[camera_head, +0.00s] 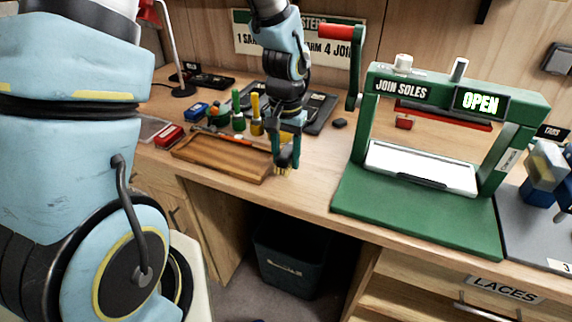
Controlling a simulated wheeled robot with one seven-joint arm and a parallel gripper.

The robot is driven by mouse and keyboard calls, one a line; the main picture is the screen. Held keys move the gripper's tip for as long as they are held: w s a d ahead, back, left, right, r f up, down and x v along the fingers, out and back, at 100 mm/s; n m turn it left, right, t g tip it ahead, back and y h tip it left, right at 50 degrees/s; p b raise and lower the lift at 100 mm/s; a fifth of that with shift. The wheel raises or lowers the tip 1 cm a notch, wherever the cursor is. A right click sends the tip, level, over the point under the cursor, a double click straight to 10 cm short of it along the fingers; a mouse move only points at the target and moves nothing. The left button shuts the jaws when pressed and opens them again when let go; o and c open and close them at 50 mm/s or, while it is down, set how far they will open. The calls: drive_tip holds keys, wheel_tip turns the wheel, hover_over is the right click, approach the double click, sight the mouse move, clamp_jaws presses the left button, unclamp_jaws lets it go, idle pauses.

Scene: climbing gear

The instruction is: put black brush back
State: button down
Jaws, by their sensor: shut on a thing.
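My gripper (288,155) points down at the front edge of the workbench, just right of the wooden tray (215,160). It is shut on a small brush, whose yellowish bristles (283,170) show below the fingers. The brush's body is mostly hidden by the fingers, so I cannot make out its colour. I cannot tell whether the bristles touch the bench. Behind the tray stand a green-handled tool (238,110) and a yellow-handled one (256,114), both upright.
A green press (415,210) marked "JOIN SOLES" stands right of my gripper, its screen reading "OPEN". A red tin (169,136) and a blue one (195,109) sit left of the tools. A dark mat (320,112) lies behind. A dark bin (292,262) stands below the bench.

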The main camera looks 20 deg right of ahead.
sight(286, 168)
drive_tip(key=shift+f, duration=1.7)
drive_tip(key=shift+f, duration=0.1)
drive_tip(key=shift+f, duration=0.15)
drive_tip(key=shift+c, duration=1.9)
unclamp_jaws()
wheel_tip(286, 168, up, 12)
drive_tip(key=shift+r+b, duration=0.25)
drive_tip(key=shift+b, duration=0.85)
drive_tip(key=w+a+f+n+t, duration=0.1)
drive_tip(key=a+n, duration=0.6)
drive_tip(key=a, duration=1.8)
drive_tip(key=shift+w+a+f+t, duration=0.15)
drive_tip(key=shift+t, duration=0.15)
